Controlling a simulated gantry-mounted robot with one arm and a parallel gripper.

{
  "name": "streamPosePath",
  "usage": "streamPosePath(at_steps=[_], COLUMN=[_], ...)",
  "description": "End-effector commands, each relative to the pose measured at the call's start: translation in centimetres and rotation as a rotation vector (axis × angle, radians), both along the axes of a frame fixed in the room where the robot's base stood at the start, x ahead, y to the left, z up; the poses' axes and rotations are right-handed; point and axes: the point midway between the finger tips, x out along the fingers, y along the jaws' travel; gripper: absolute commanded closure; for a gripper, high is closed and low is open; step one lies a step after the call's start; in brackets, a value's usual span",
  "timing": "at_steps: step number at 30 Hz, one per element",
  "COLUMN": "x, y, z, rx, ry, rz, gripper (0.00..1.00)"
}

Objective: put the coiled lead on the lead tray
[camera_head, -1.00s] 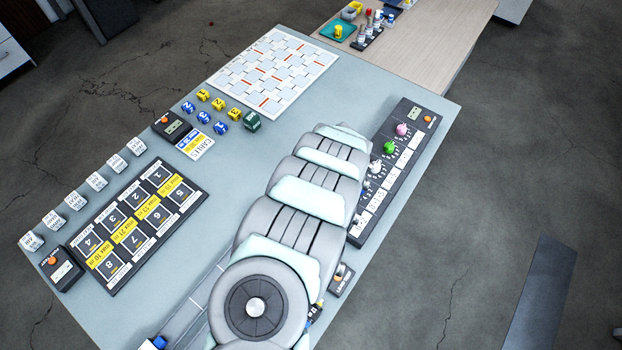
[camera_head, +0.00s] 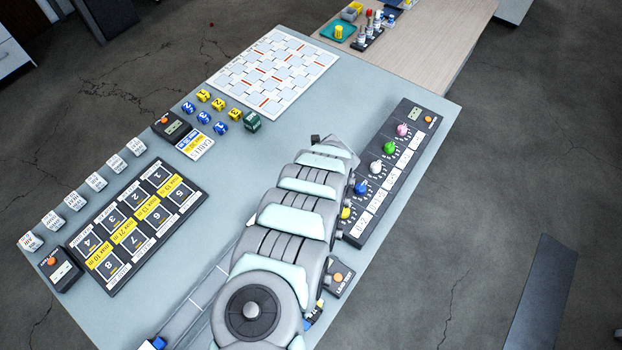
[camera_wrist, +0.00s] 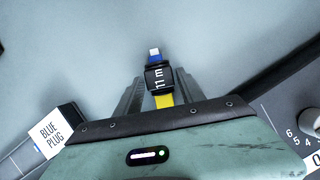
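My gripper (camera_wrist: 159,82) shows in the wrist view with its two fingers close on either side of a small bundle, which I take to be the coiled lead (camera_wrist: 158,74). The lead has a black band marked "11 m", a yellow part on the near side, and a blue part with a pale tip on the far side. It is over bare table. In the head view my arm hides the gripper and the lead. A black tray with numbered cells and yellow "max" length labels (camera_head: 137,226) lies at the left; I cannot tell whether it is the lead tray.
A black panel with coloured knobs (camera_head: 393,172) lies right of my arm. A small box with an orange button (camera_head: 340,279) sits near it. White labelled blocks (camera_head: 97,181) line the left edge. Blue and yellow cubes (camera_head: 204,117) and a white patterned board (camera_head: 272,71) lie farther back.

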Motion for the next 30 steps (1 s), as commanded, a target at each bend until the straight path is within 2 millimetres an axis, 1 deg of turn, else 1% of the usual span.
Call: streamPosePath(at_steps=[1, 2, 16, 26, 30], x=[0.01, -0.01, 0.01, 0.02, 0.11], y=[-0.01, 0.00, -0.01, -0.01, -0.02], z=[0.00, 0.00, 0.01, 0.05, 0.46], rx=[0.000, 0.000, 0.000, 0.000, 0.000], ry=[0.000, 0.000, 0.000, 0.000, -0.001], rz=[0.000, 0.000, 0.000, 0.000, 0.000], gripper=[0.59, 0.61, 1.00, 1.00, 1.00])
